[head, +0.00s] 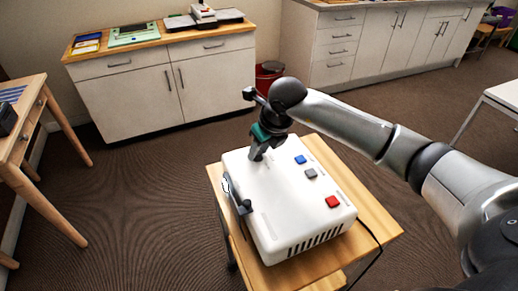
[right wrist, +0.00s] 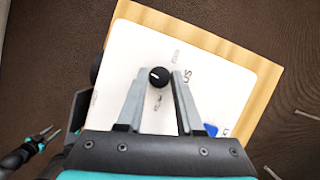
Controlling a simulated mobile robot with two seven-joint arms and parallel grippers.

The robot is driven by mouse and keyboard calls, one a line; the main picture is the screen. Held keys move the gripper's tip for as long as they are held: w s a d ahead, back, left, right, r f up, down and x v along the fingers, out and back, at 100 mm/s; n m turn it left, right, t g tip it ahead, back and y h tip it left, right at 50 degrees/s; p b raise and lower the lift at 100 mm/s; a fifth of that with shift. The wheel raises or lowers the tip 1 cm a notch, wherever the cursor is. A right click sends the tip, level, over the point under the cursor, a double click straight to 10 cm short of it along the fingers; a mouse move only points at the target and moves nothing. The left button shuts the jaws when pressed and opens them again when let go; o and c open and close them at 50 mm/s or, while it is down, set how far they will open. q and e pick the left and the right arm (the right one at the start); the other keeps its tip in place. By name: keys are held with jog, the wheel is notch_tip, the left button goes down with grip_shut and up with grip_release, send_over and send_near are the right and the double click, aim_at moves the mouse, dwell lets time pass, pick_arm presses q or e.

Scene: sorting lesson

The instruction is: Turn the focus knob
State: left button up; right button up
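A white box-shaped device (head: 285,215) stands on a small wooden table. Its round black knob with a white mark (right wrist: 158,76) shows in the right wrist view, beside partly covered lettering ending in "US". My right gripper (head: 256,157) points down at the far left part of the device's top. In the right wrist view its fingertips (right wrist: 160,78) stand on either side of the knob, with a small gap, so it looks open. In the head view the knob is hidden behind the gripper. My left gripper (right wrist: 50,131) shows small at the lower left of the wrist view, its fingers apart.
Blue (head: 300,159), grey (head: 311,173) and red (head: 332,201) buttons sit on the device's top. A black part sticks out at its left side. The wooden tabletop (head: 375,222) has a cable at its right. A wooden desk (head: 22,125) stands left; cabinets line the back.

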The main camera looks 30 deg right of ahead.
grip_shut()
jog(key=shift+d+n+b, duration=0.15)
jog(key=shift+n+b, duration=0.25)
jog(key=shift+n, duration=0.3)
jog(key=shift+n+y, duration=0.5)
jog(key=shift+n, duration=0.3)
jog(key=o, duration=0.6)
grip_release()
jog(key=shift+c, duration=0.2)
jog(key=p+v, duration=0.1)
jog(key=v, duration=1.4)
jog(key=shift+w+r, duration=0.2)
jog(key=shift+r, duration=0.05)
